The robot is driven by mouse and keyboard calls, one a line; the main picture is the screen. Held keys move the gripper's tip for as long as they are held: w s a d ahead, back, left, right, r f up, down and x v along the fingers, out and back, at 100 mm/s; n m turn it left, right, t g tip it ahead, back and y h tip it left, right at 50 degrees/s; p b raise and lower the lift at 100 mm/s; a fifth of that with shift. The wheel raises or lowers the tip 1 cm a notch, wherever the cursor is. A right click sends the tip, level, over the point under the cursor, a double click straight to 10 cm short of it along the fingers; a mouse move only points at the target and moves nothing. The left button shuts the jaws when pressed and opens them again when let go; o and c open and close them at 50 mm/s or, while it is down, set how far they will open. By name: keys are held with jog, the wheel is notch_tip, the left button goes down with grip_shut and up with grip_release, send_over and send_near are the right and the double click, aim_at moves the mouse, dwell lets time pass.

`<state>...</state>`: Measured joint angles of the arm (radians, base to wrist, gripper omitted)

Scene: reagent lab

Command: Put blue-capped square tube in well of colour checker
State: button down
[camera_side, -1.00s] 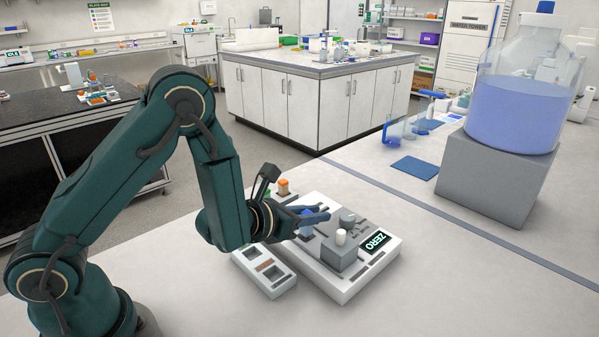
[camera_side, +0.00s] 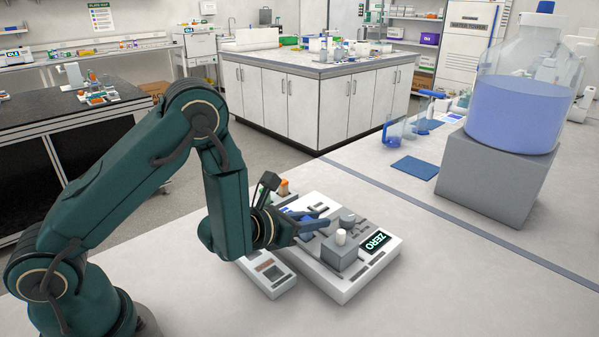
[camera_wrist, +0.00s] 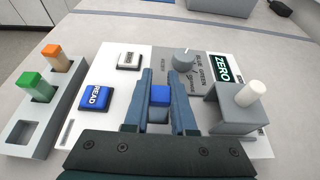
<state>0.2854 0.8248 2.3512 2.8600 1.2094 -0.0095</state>
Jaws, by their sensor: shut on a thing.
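The blue-capped tube (camera_wrist: 160,96) shows in the wrist view as a blue cap between my fingers; its body below is hidden, so I cannot tell its height over the surface. My gripper (camera_wrist: 165,82) is shut on it, above the middle of the colour checker (camera_wrist: 112,82). In the side view my gripper (camera_side: 318,220) reaches over the left part of the colour checker (camera_side: 335,284). A grey block (camera_wrist: 228,114) on the checker, right of my fingers, has a white-capped piece (camera_wrist: 251,93) standing in its top.
A grey rack (camera_wrist: 58,105) left of the checker holds a green-capped tube (camera_wrist: 34,86) and an orange-capped tube (camera_wrist: 57,57); its front slot is empty. A blue READ button (camera_wrist: 96,97), knob (camera_wrist: 184,59) and ZERO display (camera_wrist: 227,68) lie close by. Bench front right is clear.

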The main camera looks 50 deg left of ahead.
jog(key=shift+f, duration=0.6)
dwell(0.6)
jog(key=c, duration=0.6)
grip_release()
jog(key=shift+d+f, duration=0.1)
jog(key=shift+r, duration=3.6)
